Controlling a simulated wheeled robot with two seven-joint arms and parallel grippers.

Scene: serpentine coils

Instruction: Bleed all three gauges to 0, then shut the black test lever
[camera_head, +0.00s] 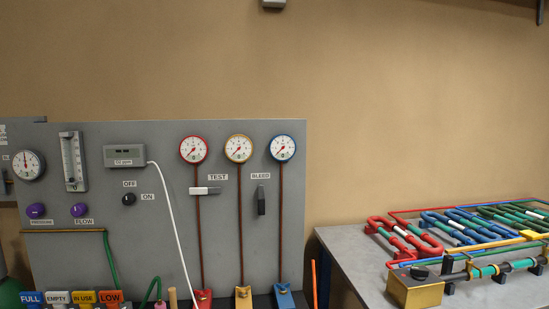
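The red-rimmed gauge (193,149), yellow-rimmed gauge (239,148) and blue-rimmed gauge (282,148) sit in a row on the grey panel (150,220). Their red needles seem to slant toward the lower left; the values are too small to read. A brown pipe runs down from each gauge to a red, yellow or blue foot fitting. Under the BLEED label a black lever (261,200) stands vertical. Neither gripper shows.
A grey table (345,246) at right carries coloured serpentine pipes (475,222) and a brass box (414,288). A white cable (172,220) hangs from the grey meter box (124,156). Coloured tags, including FULL (31,298), stand at the lower left. A black OFF/ON knob (128,199) is left of the gauges.

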